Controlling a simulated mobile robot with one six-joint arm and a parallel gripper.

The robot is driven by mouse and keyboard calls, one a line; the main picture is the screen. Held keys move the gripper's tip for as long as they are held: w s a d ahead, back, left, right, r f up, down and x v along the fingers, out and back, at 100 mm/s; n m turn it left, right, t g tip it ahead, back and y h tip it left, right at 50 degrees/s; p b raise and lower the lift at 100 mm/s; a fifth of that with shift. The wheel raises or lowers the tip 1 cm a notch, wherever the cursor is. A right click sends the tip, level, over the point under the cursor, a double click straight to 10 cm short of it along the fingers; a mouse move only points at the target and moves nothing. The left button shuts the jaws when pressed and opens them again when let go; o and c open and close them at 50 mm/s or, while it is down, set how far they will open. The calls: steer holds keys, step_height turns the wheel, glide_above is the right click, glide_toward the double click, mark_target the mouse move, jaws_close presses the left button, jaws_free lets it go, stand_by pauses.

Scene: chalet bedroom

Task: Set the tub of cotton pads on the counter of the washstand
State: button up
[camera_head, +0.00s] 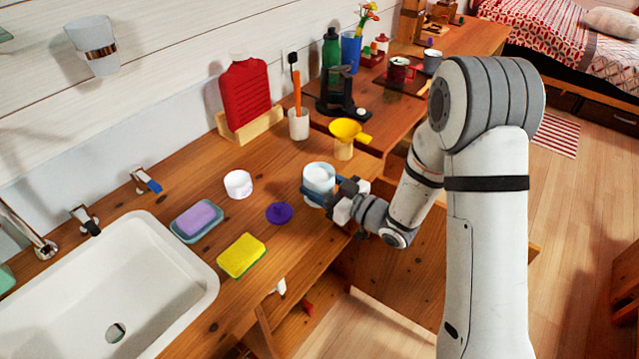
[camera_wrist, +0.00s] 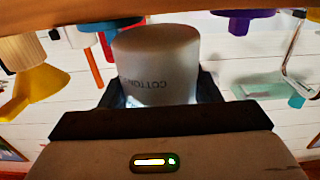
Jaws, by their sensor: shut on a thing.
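The tub of cotton pads (camera_head: 319,176) is a white round tub near the front edge of the washstand counter (camera_head: 205,247). In the wrist view the tub (camera_wrist: 157,60) is seen close up, with the word COTTON upside down on its side. My gripper (camera_head: 317,195) is shut on the tub, with dark jaws on both sides of it. The tub looks upright. I cannot tell whether its base touches the counter or hangs just above it.
A purple stopper-like piece (camera_head: 279,213) and a white jar (camera_head: 238,184) stand left of the tub. A yellow funnel (camera_head: 345,130) is behind it. A yellow sponge (camera_head: 241,256), a soap dish (camera_head: 197,221) and the basin (camera_head: 140,285) are further left.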

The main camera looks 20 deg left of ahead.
steer(key=shift+f, duration=0.15)
steer(key=o, duration=1.1)
steer(key=shift+r+p, duration=0.4)
steer(key=shift+d+r, duration=0.15)
steer(key=b+v, duration=0.1)
steer(key=v, duration=1)
steer(key=shift+s+d, duration=0.15)
steer(key=shift+d, duration=0.15)
